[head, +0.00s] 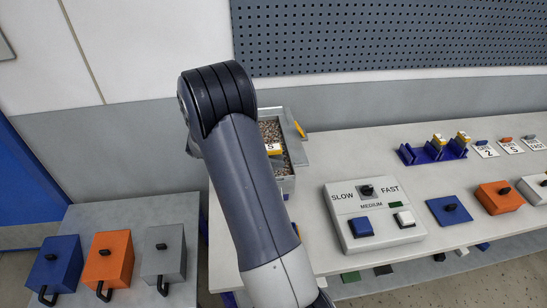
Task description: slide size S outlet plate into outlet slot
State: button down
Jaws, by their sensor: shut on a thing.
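The outlet slot is not clearly visible. My gripper is hidden behind my own arm link, which crosses the middle of the view. Two other yellow-topped plates (439,140) stand in a blue rack (411,155) at the right.
A control box (375,232) marked SLOW, MEDIUM and FAST stands on the bench right of my arm. Blue (449,210) and orange (499,196) knobbed blocks lie beyond it.

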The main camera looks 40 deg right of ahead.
jog(key=shift+f+b, duration=2.15)
jog(key=shift+f, duration=1.3)
jog(key=c, duration=1.1)
grip_release()
jog(key=shift+o, duration=0.2)
jog(key=b+v, duration=0.2)
jog(key=v, duration=0.8)
jog(key=shift+a+r, duration=0.2)
jog(key=shift+a, duration=0.15)
jog(key=shift+w, duration=0.1)
jog(key=p+x, duration=0.2)
jog(key=x, duration=0.9)
jog(key=shift+w, duration=0.1)
jog(key=shift+r+p, duration=0.3)
jog(key=shift+r, duration=0.05)
jog(key=shift+a, duration=0.1)
